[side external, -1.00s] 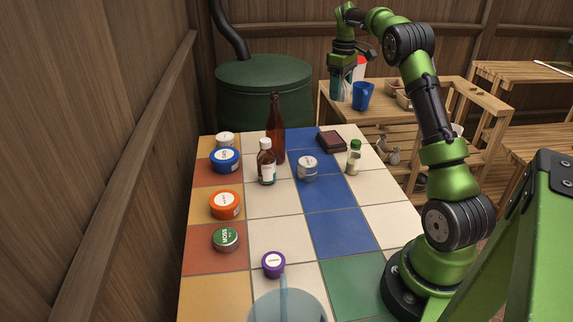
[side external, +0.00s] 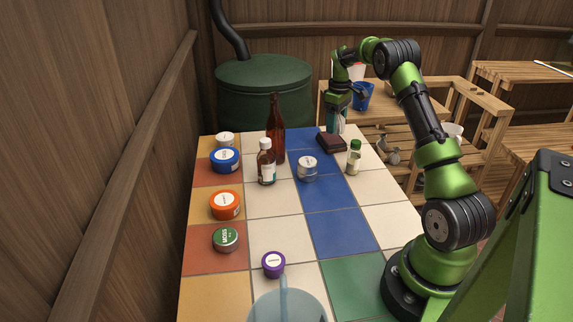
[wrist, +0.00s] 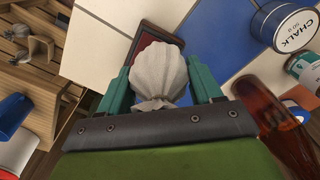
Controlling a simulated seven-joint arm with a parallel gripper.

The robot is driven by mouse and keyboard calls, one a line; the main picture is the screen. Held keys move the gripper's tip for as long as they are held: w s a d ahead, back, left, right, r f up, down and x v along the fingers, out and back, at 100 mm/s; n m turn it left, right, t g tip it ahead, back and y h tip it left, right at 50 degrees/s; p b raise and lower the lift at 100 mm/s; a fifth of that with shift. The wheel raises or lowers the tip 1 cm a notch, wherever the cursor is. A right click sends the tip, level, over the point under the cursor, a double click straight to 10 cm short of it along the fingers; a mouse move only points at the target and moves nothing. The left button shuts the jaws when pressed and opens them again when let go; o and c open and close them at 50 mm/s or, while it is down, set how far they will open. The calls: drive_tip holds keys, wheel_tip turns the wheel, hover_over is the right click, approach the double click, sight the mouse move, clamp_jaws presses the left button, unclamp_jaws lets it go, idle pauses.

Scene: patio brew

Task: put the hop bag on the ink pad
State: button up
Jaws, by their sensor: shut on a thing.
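The hop bag (wrist: 160,72) is a pale cloth pouch with a gathered neck. My gripper (wrist: 158,84) is shut on it, with one teal finger on each side. In the side view my gripper (side external: 337,118) hangs by the table's far edge, just behind the ink pad and above it. The bag is mostly hidden there.
A green-capped jar (side external: 354,158) stands right of the pad, and a grey-white tin (side external: 307,169) stands nearer. A tall brown bottle (side external: 276,130) and a smaller bottle (side external: 266,164) stand to the left. A blue cup (side external: 363,97) sits on the wooden bench behind.

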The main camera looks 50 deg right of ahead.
drive_tip(key=shift+f, duration=1.85)
drive_tip(key=shift+f, duration=0.15)
drive_tip(key=o, duration=1)
